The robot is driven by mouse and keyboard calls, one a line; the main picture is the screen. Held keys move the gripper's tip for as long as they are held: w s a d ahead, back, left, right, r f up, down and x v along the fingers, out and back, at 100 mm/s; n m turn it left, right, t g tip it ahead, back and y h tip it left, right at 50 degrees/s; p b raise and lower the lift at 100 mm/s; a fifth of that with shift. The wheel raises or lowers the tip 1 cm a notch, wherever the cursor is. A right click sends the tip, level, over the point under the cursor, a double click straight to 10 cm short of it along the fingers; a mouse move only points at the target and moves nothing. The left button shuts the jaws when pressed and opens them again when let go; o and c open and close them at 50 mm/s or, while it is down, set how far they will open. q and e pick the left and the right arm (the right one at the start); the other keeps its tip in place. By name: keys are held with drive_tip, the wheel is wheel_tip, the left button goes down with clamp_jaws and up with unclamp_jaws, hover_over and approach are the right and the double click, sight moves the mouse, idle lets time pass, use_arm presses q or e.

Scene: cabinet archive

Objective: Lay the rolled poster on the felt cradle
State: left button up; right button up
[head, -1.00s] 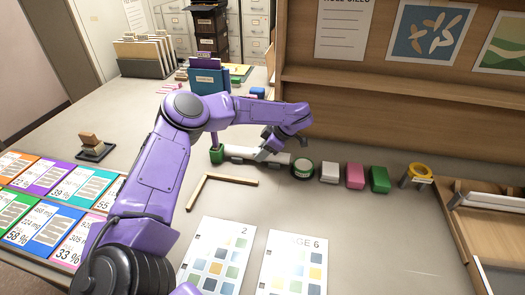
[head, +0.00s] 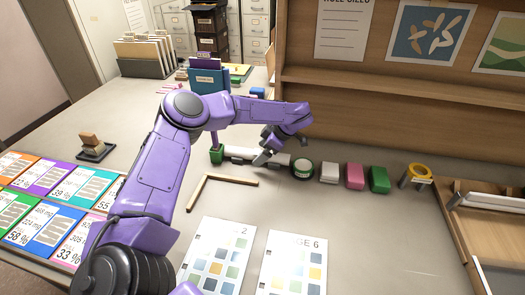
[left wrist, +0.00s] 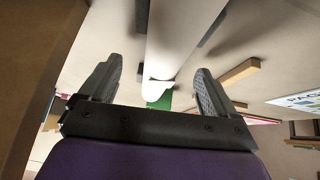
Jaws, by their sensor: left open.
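The rolled poster (head: 241,152), a white tube, lies along the table behind the L-shaped wooden strip. In the left wrist view the roll (left wrist: 177,38) runs between my gripper's two fingers, with gaps on both sides. Dark grey pieces show along its sides there; they may be the felt cradle, but I cannot tell for sure. My right gripper is not in view.
A green pen cup (head: 217,155) stands at the roll's left end. A tape roll (head: 303,168), white, pink and green blocks (head: 378,179) and a yellow ring (head: 419,171) stand to the right. The wooden corner strip (head: 226,180) and printed sheets (head: 296,264) lie in front.

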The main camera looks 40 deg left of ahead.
use_arm(q)
drive_tip(key=shift+r+p, duration=3.05)
drive_tip(key=shift+r, duration=0.4)
drive_tip(key=shift+f, duration=0.1)
drive_tip(key=shift+w+d+r+b, duration=0.15)
drive_tip(key=shift+d+r+b, duration=0.05)
drive_tip(key=shift+r+b, duration=0.1)
drive_tip(key=b+v, duration=0.2)
drive_tip(key=v, duration=0.7)
drive_tip(key=shift+d+r, duration=0.2)
drive_tip(key=shift+r, duration=0.15)
drive_tip(key=shift+f, duration=0.1)
